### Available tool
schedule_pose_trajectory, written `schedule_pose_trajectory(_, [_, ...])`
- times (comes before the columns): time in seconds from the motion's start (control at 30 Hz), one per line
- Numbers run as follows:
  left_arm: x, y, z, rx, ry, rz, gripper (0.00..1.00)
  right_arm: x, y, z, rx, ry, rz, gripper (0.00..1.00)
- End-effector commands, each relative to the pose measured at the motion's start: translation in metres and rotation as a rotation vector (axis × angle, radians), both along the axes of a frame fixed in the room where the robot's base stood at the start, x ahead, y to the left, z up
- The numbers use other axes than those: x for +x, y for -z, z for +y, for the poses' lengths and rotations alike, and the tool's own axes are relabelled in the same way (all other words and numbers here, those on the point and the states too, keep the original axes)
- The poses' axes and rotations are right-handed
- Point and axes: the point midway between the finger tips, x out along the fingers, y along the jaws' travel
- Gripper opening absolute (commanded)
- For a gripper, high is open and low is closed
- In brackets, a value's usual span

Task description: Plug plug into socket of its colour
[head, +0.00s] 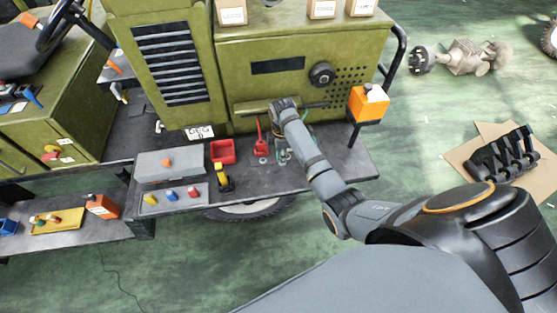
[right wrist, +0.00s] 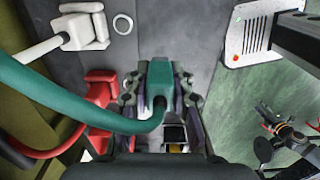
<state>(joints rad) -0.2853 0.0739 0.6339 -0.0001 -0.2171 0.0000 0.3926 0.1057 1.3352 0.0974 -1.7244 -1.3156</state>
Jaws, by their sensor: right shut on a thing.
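My right gripper (head: 283,150) reaches down over the dark bench shelf at the front of the green machine. In the right wrist view the gripper (right wrist: 160,98) is shut on a teal-green plug (right wrist: 159,76), with its thick green cable curving away to the left. A red plug (right wrist: 102,92) with a red cable stands just left of the fingers; it also shows in the head view (head: 261,147). A white plug (right wrist: 80,32) with a white cable lies farther off at upper left. I cannot make out a green socket. My left gripper is not in view.
A red bin (head: 222,151) and a yellow-black tool (head: 223,178) stand left of the gripper. A grey box (head: 170,164) and a tray with small coloured pieces (head: 174,203) lie farther left. An orange box (head: 368,104) on a post stands to the right.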

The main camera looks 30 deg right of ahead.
Motion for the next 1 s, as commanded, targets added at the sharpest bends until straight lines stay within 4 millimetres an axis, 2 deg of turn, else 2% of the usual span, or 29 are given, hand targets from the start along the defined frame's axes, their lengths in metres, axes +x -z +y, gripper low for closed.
schedule_pose_trajectory(0.13, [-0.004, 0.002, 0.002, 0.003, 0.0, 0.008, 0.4, 0.013, 0.016, -0.002, 0.0, -0.001, 0.0, 0.0])
schedule_pose_trajectory(0.33, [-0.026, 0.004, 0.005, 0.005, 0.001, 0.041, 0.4, 0.018, 0.022, -0.002, 0.0, -0.001, 0.0, 0.0])
schedule_pose_trajectory(0.4, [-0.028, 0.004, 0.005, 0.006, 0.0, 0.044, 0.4, 0.019, 0.032, -0.002, 0.001, -0.001, 0.003, 0.0])
schedule_pose_trajectory(0.57, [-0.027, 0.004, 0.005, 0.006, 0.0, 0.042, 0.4, 0.019, 0.053, -0.002, 0.0, 0.0, 0.001, 0.0])
schedule_pose_trajectory(0.93, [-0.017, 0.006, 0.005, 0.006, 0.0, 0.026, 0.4, 0.019, 0.058, -0.002, 0.0, 0.0, 0.001, 0.0])
schedule_pose_trajectory(0.97, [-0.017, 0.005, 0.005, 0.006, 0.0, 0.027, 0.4, 0.019, 0.058, -0.002, 0.0, -0.001, 0.0, 0.26])
schedule_pose_trajectory(1.0, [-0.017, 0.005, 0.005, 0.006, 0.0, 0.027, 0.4, 0.019, 0.057, -0.002, 0.0, -0.001, 0.0, 0.31])
